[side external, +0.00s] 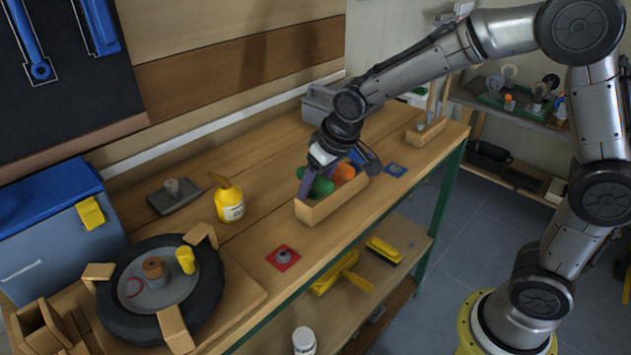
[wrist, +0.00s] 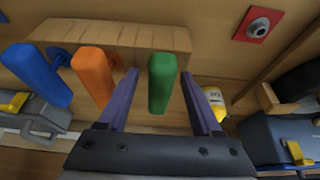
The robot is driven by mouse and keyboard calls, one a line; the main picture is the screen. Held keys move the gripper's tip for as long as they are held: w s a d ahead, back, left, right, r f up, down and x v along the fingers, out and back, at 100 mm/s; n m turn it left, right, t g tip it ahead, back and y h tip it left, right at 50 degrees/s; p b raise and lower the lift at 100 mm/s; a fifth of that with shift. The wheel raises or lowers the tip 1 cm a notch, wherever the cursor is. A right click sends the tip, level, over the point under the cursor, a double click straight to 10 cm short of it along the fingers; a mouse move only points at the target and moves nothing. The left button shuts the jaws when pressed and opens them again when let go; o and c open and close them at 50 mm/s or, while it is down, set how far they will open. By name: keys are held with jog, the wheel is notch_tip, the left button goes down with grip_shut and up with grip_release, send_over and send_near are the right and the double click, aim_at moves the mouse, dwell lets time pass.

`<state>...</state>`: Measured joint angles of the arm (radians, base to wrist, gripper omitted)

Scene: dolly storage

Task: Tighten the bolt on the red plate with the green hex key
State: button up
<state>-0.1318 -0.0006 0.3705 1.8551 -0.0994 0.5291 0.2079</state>
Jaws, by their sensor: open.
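The green hex key (side external: 321,187) stands in a wooden holder (side external: 318,211) on the bench, and its thick green handle shows upright in the wrist view (wrist: 162,82). My gripper (wrist: 162,98) is open, with its purple fingers on either side of the green handle. In the side view my gripper (side external: 306,185) is over the holder, partly hiding the key. The red plate (side external: 283,258) lies flat on the bench to the left of the holder, with a grey bolt (side external: 283,256) at its centre. The plate also shows at the top right of the wrist view (wrist: 258,24).
An orange handle (wrist: 94,76) and a blue handle (wrist: 38,74) stand in the same holder. A yellow bottle (side external: 229,201), a wheel (side external: 160,290) in a wooden frame and a blue-lidded toolbox (side external: 50,230) are to the left. The bench around the red plate is clear.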

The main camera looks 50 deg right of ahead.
grip_shut()
jog(key=c, duration=0.7)
grip_release()
jog(key=shift+c, duration=0.2)
grip_shut()
jog(key=shift+r, duration=0.5)
jog(key=shift+r, duration=0.35)
jog(key=shift+r, duration=0.8)
jog(key=shift+r, duration=2.1)
